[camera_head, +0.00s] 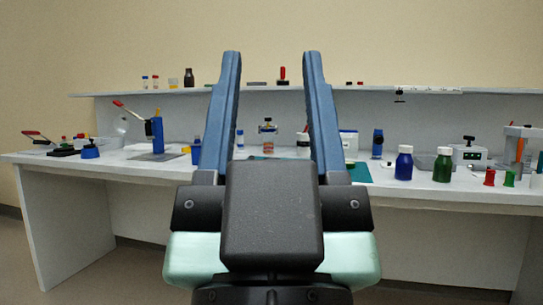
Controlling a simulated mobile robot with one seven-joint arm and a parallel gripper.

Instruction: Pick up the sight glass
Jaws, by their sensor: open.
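My gripper (271,56) is open and empty, with its two blue fingers pointing away from me toward the bench and a wide gap between them. No thing can be told for certain as the sight glass at this size. A small clear piece with blue ends (240,140) stands on the bench, just inside the left finger in the picture. A small piece with a dark top and a reddish lower part (268,136) stands between the fingers, farther back. Both are apart from the gripper. The fingers hide parts of the bench behind them.
The long white bench (160,176) has a back shelf (440,90). A blue lever press (154,135) stands at left, blue (404,165) and green (442,167) bottles at right. The front left edge is clear.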

